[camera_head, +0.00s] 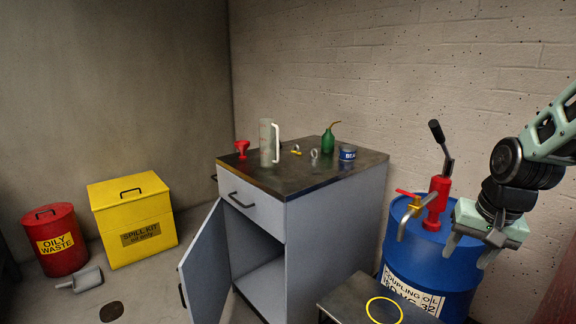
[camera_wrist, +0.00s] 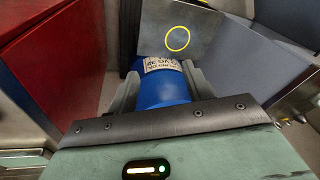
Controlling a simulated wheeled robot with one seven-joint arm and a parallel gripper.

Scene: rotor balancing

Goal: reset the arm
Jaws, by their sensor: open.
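My gripper (camera_head: 469,246) is in the right of the head view, in front of the blue coupling oil drum (camera_head: 428,262). Its two fingers are apart and nothing is between them. In the wrist view my gripper (camera_wrist: 162,92) is open, with the blue drum (camera_wrist: 161,92) and its white label showing between and beyond the fingers. My green arm comes in from the right edge of the head view.
A red hand pump (camera_head: 437,200) with a tap stands on the drum. A low table (camera_head: 345,300) with a yellow ring mark (camera_head: 384,310) is beside it. A grey cabinet (camera_head: 330,215) has its door (camera_head: 203,265) open. A yellow spill kit bin (camera_head: 135,222) stands left.

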